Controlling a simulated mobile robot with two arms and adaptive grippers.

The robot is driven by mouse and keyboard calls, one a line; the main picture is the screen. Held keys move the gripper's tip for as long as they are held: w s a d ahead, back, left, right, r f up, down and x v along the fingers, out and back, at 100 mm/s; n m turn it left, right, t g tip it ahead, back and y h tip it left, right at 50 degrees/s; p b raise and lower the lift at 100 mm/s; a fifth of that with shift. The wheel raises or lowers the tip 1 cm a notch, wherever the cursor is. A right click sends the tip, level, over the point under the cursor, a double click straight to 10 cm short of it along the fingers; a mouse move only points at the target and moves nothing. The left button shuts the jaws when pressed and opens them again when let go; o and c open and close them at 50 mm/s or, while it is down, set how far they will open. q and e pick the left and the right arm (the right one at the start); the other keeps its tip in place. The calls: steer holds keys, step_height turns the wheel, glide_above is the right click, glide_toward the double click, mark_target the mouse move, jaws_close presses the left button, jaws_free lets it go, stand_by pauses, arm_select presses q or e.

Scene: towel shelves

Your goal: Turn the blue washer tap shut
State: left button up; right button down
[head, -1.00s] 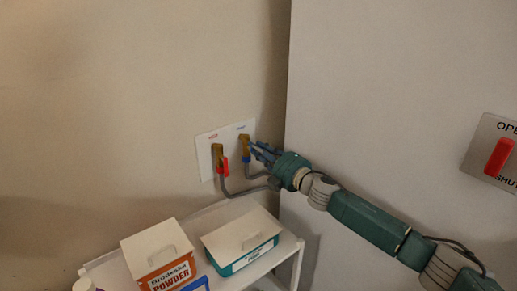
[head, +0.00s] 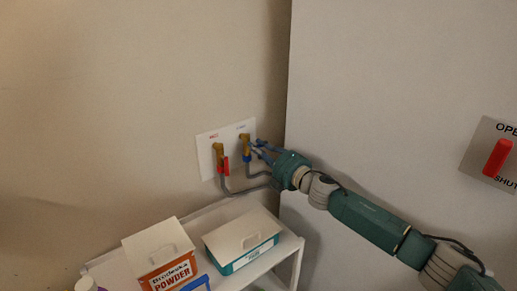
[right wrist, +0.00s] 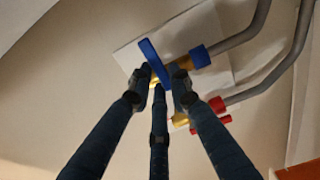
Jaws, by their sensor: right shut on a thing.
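The blue washer tap is a brass valve (head: 245,143) with a blue lever (right wrist: 152,58), on a white wall plate (head: 206,160). In the right wrist view, the lever lies at a slant across the valve. My right gripper (right wrist: 158,80) is shut on the blue lever, with its fingers on both sides of it; they hide part of it. In the head view my right gripper (head: 258,149) reaches the tap from the right. My left gripper is not in view.
A brass tap with a red lever (head: 226,165) is just left of the blue one. Grey hoses (head: 252,189) curve below both. A white shelf (head: 284,262) below bears a powder box (head: 160,256) and a teal-and-white box (head: 241,240). A large pale panel (head: 400,100) stands at right.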

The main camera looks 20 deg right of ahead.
steer(key=c, duration=1.6)
jaws_free()
steer(key=shift+f, duration=0.15)
steer(key=v, duration=1.2)
steer(key=shift+d, duration=0.1)
